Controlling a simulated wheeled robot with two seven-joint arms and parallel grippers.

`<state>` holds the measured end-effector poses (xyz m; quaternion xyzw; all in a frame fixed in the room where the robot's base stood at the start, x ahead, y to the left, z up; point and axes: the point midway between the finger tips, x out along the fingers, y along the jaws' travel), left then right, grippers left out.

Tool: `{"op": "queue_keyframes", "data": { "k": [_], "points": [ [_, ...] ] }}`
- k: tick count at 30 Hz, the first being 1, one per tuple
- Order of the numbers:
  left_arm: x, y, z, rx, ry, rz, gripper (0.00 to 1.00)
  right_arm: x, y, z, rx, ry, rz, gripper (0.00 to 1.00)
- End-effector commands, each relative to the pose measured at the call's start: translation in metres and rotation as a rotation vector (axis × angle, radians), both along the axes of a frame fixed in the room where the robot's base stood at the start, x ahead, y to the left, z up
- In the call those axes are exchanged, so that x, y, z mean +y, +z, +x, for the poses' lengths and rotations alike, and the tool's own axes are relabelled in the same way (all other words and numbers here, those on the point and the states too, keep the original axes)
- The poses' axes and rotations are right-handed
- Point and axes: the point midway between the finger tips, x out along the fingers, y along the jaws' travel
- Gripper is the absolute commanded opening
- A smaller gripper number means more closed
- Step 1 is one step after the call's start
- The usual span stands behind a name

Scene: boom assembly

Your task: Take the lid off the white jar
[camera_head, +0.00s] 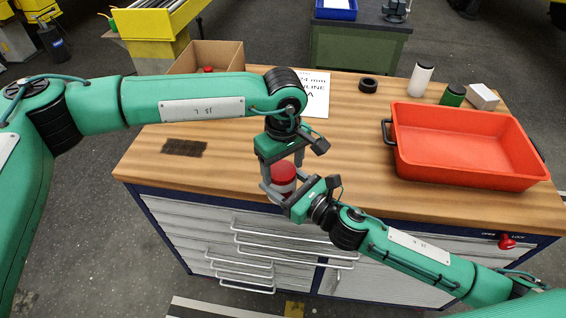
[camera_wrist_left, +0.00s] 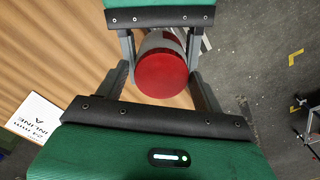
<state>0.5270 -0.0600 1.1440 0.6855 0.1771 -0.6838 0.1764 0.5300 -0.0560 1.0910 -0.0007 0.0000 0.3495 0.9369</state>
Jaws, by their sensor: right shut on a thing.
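The white jar (camera_head: 284,189) with its red lid (camera_head: 284,171) is upright near the front edge of the workbench. In the left wrist view the round red lid (camera_wrist_left: 161,76) faces the camera, with the jar's pale side (camera_wrist_left: 160,40) behind it. My right gripper (camera_head: 278,188) comes in from the right and is shut on the jar's body. My left gripper (camera_head: 282,165) points down over the jar. Its fingers are open on either side of the lid, with a gap showing in the left wrist view. Whether the jar's base touches the bench is hidden.
A red tray (camera_head: 460,178) fills the right of the bench (camera_head: 230,174). Behind stand a black ring (camera_head: 368,84), a white bottle (camera_head: 421,79), a green jar (camera_head: 453,95) and a white box (camera_head: 482,96). A cardboard box (camera_head: 222,56) and printed sheet (camera_head: 317,100) lie at the back.

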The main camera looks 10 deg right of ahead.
Motion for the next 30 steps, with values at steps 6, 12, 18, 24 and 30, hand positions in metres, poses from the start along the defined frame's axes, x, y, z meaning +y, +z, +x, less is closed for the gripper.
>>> {"op": "queue_keyframes", "data": {
  "k": [6, 12, 18, 24, 30],
  "points": [
    [-0.0003, 0.0005, 0.0001, 0.000, 0.000, -0.001, 0.30, 0.0005, 0.0003, -0.0004, -0.001, 0.001, 0.001, 0.00],
    [-0.0009, 0.0008, 0.0002, -0.001, 0.027, -0.003, 0.29, 0.0010, 0.0003, -0.0009, 0.000, 0.003, 0.001, 0.00],
    [-0.0022, 0.0014, 0.0010, -0.001, 0.275, -0.006, 0.29, 0.0016, 0.0004, -0.0014, 0.000, 0.005, 0.001, 0.00],
    [-0.0026, 0.0018, 0.0020, -0.001, 0.609, -0.007, 0.29, 0.0022, 0.0004, -0.0019, 0.000, 0.006, 0.003, 0.00],
    [-0.0031, 0.0021, 0.0031, 0.002, 0.943, -0.010, 0.29, 0.0028, 0.0004, -0.0024, 0.000, 0.008, 0.003, 0.00]
  ]
}}
